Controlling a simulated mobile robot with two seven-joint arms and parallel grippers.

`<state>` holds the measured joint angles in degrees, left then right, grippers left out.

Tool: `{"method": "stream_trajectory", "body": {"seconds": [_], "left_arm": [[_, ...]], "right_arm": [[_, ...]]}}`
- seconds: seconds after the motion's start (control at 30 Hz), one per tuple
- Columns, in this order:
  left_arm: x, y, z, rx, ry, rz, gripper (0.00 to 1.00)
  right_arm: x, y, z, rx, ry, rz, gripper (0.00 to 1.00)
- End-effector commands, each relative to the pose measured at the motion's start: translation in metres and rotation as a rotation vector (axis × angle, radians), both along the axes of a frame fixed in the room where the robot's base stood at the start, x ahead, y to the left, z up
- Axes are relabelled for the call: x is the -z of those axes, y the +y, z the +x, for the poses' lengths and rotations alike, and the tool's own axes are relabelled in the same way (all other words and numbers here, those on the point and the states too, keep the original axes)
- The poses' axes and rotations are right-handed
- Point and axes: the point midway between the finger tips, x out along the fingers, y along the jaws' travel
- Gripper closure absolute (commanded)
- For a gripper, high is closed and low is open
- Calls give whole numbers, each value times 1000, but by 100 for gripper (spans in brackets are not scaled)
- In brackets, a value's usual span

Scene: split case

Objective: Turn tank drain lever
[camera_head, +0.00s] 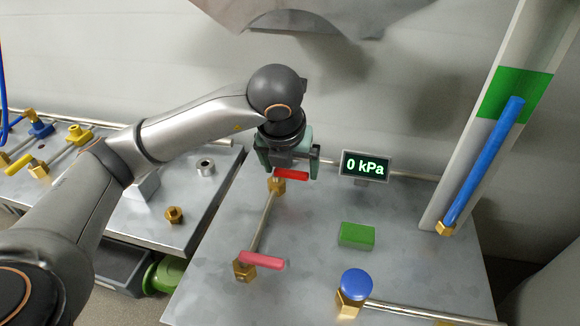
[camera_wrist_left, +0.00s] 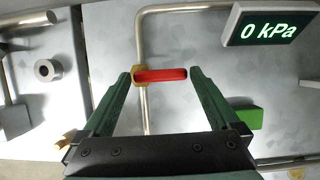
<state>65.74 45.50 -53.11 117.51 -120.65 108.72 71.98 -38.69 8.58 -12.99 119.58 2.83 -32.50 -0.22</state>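A red lever (camera_head: 291,174) sits on a brass valve (camera_head: 276,186) on a pipe, at the back of the middle metal table. A second, pinkish-red lever (camera_head: 262,260) sits on another brass valve (camera_head: 243,271) nearer the front. My left gripper (camera_head: 288,160) is over the back lever and partly hides it. In the left wrist view the red lever (camera_wrist_left: 161,75) shows between the tips of the two open fingers of my gripper (camera_wrist_left: 160,84), with small gaps at its ends. I cannot tell which lever is the tank drain. My right gripper is not in view.
A pressure display (camera_head: 366,166) reads 0 kPa. A side table (camera_head: 150,218) with more valves lies left, across a gap.

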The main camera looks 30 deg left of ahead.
Motion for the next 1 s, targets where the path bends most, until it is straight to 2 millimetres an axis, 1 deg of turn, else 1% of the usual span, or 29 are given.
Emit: {"method": "stream_trajectory", "body": {"seconds": [0.27,0.37,0.47,0.6,0.73,0.87,1.0], "left_arm": [[0,0,-1,4,2,1,0],[-6,-1,-3,4,1,-1,0],[-21,-3,-7,6,-2,0,0],[-50,-6,-19,7,-4,-1,0],[-79,-8,-29,4,-6,2,0],[-97,-10,-37,4,-4,2,0],[-110,-12,-43,2,-2,0,0]], "right_arm": [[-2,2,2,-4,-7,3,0],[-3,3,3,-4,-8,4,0],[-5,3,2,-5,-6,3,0],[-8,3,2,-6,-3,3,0],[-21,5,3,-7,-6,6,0],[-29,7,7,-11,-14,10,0],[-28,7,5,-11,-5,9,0]]}}
